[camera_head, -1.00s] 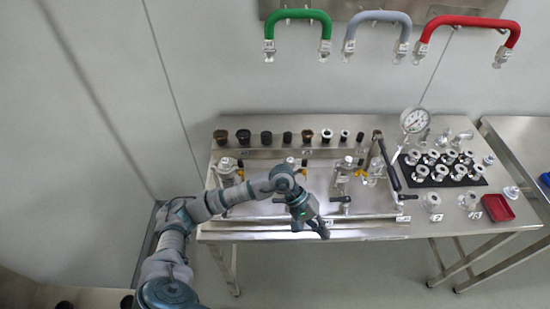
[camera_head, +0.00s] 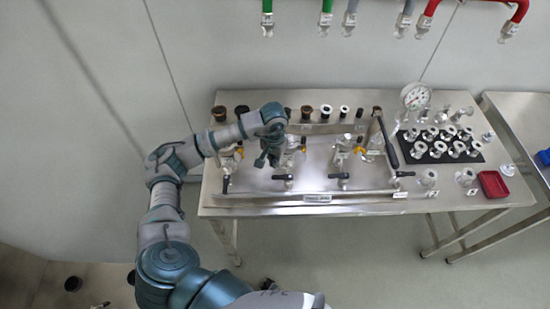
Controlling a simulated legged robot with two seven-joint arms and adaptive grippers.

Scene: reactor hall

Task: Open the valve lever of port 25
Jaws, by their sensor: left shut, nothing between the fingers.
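Several black valve levers stick out along the front of the steel panel on the table: the far left lever (camera_head: 226,183), the second lever (camera_head: 284,178), the third lever (camera_head: 341,177) and the far right lever (camera_head: 402,174). The port labels are too small to read, so I cannot tell which lever belongs to port 25. My left gripper (camera_head: 265,162) is shut and empty. It points down over the panel, between the far left and second levers in the picture, and looks apart from both. It hides part of the fittings behind it. My right gripper is not in view.
A row of dark and light caps (camera_head: 305,113) lines the back rail. A long black handle (camera_head: 388,145) rises at the panel's right. A pressure gauge (camera_head: 415,97), a black mat (camera_head: 437,154) with several fittings and a red tray (camera_head: 492,184) are further right.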

